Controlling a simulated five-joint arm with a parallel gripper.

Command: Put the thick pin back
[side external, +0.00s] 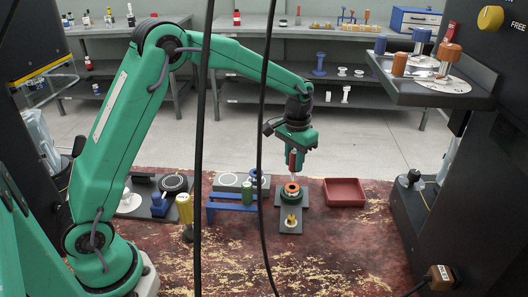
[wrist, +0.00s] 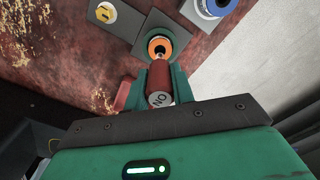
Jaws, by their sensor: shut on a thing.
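My gripper (side external: 292,162) is shut on a dark red pin (wrist: 158,75). The pin's near end face carries the letters "NO". In the side external view the red pin (side external: 292,158) hangs about upright, with a pale lower part below the jaws. Below it is an orange ring (side external: 291,188) on a grey stand (side external: 304,203). In the wrist view the orange ring (wrist: 160,46) lies just beyond the pin, its dark hole partly visible. The pin's lower tip is hidden there, and I cannot tell whether it touches the ring.
A brass-yellow piece (side external: 291,220) sits on the stand's front. A red tray (side external: 344,193) lies right of it, a blue rack (side external: 230,206) left. Two black cables (side external: 203,130) hang in front of the camera. A machine shelf (side external: 430,92) juts in at right.

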